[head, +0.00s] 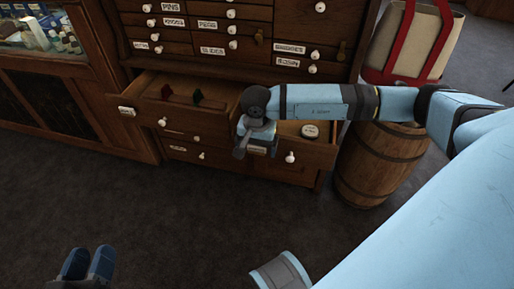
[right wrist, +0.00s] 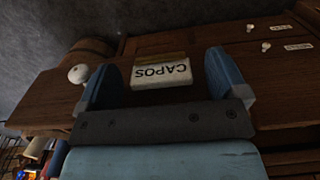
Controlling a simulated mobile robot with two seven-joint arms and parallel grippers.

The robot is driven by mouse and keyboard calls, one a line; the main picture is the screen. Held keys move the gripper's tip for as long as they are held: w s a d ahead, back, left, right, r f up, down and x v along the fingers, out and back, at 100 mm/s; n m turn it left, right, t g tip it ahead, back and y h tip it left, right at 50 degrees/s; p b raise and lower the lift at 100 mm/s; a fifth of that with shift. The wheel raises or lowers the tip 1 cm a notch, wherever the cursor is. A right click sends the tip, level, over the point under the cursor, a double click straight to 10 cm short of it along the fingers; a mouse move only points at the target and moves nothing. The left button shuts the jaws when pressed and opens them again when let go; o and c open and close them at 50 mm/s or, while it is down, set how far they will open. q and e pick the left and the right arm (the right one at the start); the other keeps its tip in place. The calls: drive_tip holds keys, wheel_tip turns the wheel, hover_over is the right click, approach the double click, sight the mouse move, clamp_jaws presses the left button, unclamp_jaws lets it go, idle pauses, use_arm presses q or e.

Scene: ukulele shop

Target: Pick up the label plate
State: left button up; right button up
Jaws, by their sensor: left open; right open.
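The label plate (right wrist: 161,72) is a white plate reading CAPOS, upside down in the right wrist view. It sits on a wooden drawer front in a brass-coloured frame. My right gripper (right wrist: 160,82) is open, with one blue finger on either side of the plate; whether they touch it I cannot tell. In the head view my right gripper (head: 257,146) is at the front of the lower right drawer (head: 322,156) and mostly hides the plate. My left gripper (head: 88,263) is open and empty over the floor at the bottom left.
The lower right drawer is pulled out and holds a round tin (head: 310,130); its white knob (head: 290,157) is beside my right gripper. A left drawer (head: 150,97) is also open, with red and green items. A barrel (head: 380,165) stands right. The floor in front is clear.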

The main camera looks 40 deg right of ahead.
drive_tip(key=c, duration=1)
